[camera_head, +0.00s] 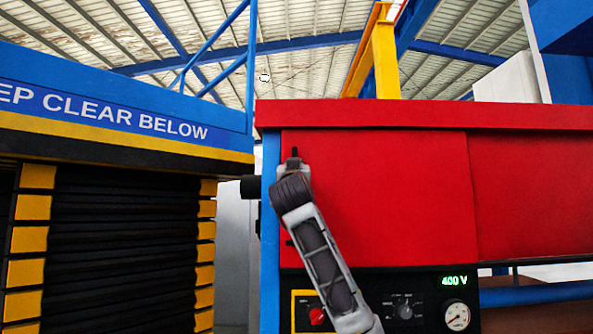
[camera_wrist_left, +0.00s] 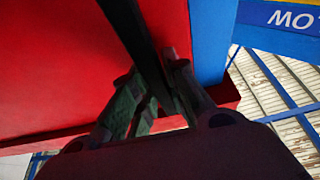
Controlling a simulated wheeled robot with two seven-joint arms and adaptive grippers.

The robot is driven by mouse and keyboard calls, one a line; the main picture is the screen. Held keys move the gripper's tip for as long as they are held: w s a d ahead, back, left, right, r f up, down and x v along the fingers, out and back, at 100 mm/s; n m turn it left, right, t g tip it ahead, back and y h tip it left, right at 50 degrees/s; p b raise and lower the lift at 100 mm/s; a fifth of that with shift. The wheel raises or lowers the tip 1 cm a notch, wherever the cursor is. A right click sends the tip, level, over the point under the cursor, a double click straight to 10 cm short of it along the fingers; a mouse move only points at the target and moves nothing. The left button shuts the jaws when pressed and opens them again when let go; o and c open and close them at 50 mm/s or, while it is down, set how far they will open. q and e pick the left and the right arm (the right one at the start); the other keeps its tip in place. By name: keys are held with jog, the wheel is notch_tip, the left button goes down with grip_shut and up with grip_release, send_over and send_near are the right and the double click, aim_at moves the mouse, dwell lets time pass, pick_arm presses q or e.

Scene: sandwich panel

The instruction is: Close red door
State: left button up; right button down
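The red door (camera_head: 390,200) is the left red panel of the machine, with its left edge by a blue post (camera_head: 270,230). Its face looks nearly flush with the red panel beside it; I cannot tell if a small gap is left. A black upright handle (camera_head: 294,153) sits near that left edge, its middle hidden behind my left gripper (camera_head: 292,178). In the left wrist view, the black handle (camera_wrist_left: 140,40) runs between the fingers of my left gripper (camera_wrist_left: 155,75), which look closed around it against the red door (camera_wrist_left: 60,60). My right gripper is out of view.
Below the door is a black control panel with a red knob (camera_head: 317,316), a dial, a "400 V" display (camera_head: 455,281) and a gauge (camera_head: 457,316). A blue, yellow and black machine (camera_head: 120,230) stands to the left, with a narrow gap between.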

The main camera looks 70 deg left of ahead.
pick_arm(q)
jog(key=o, duration=0.4)
jog(key=shift+s+a, duration=0.15)
jog(key=shift+s, duration=0.2)
jog(key=shift+w, duration=0.2)
jog(key=v, duration=1.2)
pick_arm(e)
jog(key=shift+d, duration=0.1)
